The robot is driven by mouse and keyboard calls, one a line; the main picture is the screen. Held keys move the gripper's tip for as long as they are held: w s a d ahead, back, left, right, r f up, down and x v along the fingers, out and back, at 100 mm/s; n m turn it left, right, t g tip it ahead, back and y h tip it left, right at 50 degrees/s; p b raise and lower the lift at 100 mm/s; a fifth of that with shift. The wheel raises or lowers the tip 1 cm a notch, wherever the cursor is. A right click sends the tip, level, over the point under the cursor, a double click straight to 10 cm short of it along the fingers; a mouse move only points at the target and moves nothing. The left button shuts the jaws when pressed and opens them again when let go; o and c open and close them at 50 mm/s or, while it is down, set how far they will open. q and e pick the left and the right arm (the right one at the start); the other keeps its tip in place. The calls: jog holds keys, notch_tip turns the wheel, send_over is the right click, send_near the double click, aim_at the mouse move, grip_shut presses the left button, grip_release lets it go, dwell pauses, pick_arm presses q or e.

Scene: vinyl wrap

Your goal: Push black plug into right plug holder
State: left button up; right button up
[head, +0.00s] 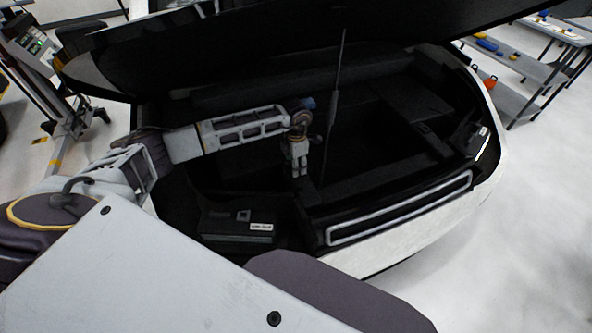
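My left arm reaches in from the left over an open car boot. Its gripper (299,170) points down above the dark boot floor; whether its fingers are apart or together is too small to tell. I cannot make out a black plug in or near it. A dark box with a white label (261,227) sits at the left front of the boot, with a small grey square piece (243,215) on top. A similar dark labelled box (474,138) sits at the right side. Which part is the right plug holder is unclear. My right gripper is not in view.
The raised boot lid (270,32) hangs over the opening. A thin upright rod (336,95) stands just right of my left gripper. The boot's front sill (400,209) has a pale outlined strip. Shelves with tools (515,62) stand at the upper right.

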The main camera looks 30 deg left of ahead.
pick_arm(q)
jog(key=shift+r, duration=0.1)
notch_tip(320, 180, up, 12)
dwell(0.8)
dwell(0.7)
